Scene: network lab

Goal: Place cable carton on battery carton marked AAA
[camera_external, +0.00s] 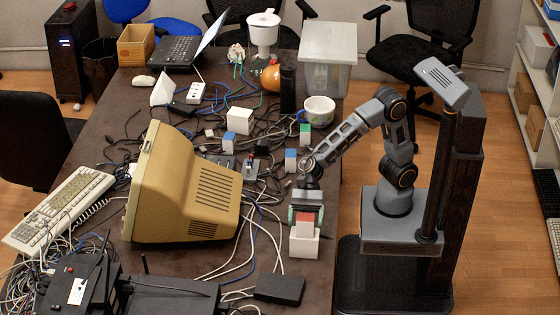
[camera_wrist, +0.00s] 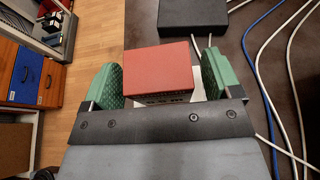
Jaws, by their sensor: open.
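A red carton (camera_wrist: 160,67) lies between the green fingers of my gripper (camera_wrist: 163,78) in the wrist view. The fingers are open, with a small gap visible on each side. The red carton (camera_external: 305,217) appears to rest on a white carton (camera_external: 303,244) near the table's right edge in the external view. Dark print shows just below the red carton in the wrist view, too cut off to read. My gripper (camera_external: 306,214) is low over this stack. No AAA mark is legible, and I cannot tell from labels which carton is which.
Small blue-and-white boxes (camera_external: 290,160) and a white box (camera_external: 240,122) stand among cables farther back. A beige monitor (camera_external: 185,190) is to the left. A flat black box (camera_external: 280,289) lies near the stack, with loose cables around it. A white mug (camera_external: 319,111) stands behind.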

